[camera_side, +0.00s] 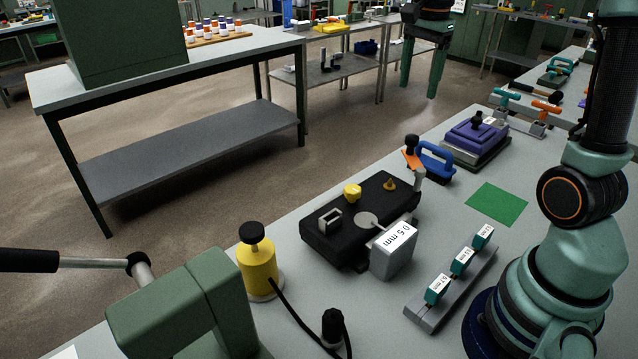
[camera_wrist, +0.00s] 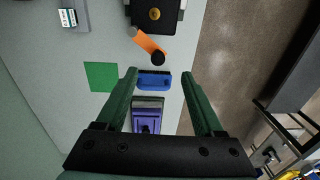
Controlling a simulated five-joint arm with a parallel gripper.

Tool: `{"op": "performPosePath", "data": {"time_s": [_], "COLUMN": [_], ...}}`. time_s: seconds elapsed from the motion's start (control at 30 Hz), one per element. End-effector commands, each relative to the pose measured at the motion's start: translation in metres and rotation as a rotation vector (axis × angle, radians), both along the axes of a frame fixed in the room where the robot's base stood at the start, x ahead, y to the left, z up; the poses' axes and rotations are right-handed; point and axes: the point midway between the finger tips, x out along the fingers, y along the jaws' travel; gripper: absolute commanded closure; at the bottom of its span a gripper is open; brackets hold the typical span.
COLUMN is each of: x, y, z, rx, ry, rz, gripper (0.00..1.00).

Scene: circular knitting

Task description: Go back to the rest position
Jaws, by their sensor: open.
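My gripper (camera_wrist: 158,74) shows in the wrist view as two green fingers, open and spread apart with nothing held between them. It looks down from above the bench, with a blue handle (camera_wrist: 154,82) and a purple block (camera_wrist: 146,118) seen between the fingers. In the side view my arm stands at the right edge, and its upper part and gripper are out of the picture. The blue handle (camera_side: 434,163) there stands on the bench, apart from the purple block (camera_side: 474,141).
A black fixture (camera_side: 337,235) with a grey block (camera_side: 394,259) marked 0.5 mm sits mid-bench. An orange lever (camera_side: 412,161) stands behind it. A rack (camera_side: 427,314) holds teal pieces near my base. A yellow cylinder (camera_side: 258,272) stands left. A green square (camera_side: 496,204) lies bare.

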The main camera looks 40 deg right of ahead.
Motion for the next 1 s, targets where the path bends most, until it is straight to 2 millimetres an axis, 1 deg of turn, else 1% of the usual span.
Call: {"op": "performPosePath", "data": {"time_s": [0.03, 0.1, 0.27, 0.4, 0.5, 0.6, 0.7, 0.83, 1.0], "x": [-0.004, -0.010, -0.029, -0.049, -0.062, -0.072, -0.078, -0.082, -0.082], "y": [0.016, 0.037, 0.082, 0.117, 0.136, 0.150, 0.159, 0.164, 0.164], "z": [0.004, 0.008, 0.008, 0.001, -0.007, -0.014, -0.020, -0.024, -0.025], "rx": [-0.016, -0.046, -0.128, -0.216, -0.281, -0.339, -0.381, -0.407, -0.409], "ry": [-0.027, -0.067, -0.154, -0.224, -0.267, -0.300, -0.319, -0.330, -0.329], "rz": [0.103, 0.267, 0.654, 0.985, 1.195, 1.359, 1.467, 1.530, 1.538], "gripper": [0.31, 0.31, 0.31, 0.31, 0.31, 0.31, 0.31, 0.31, 0.31]}}
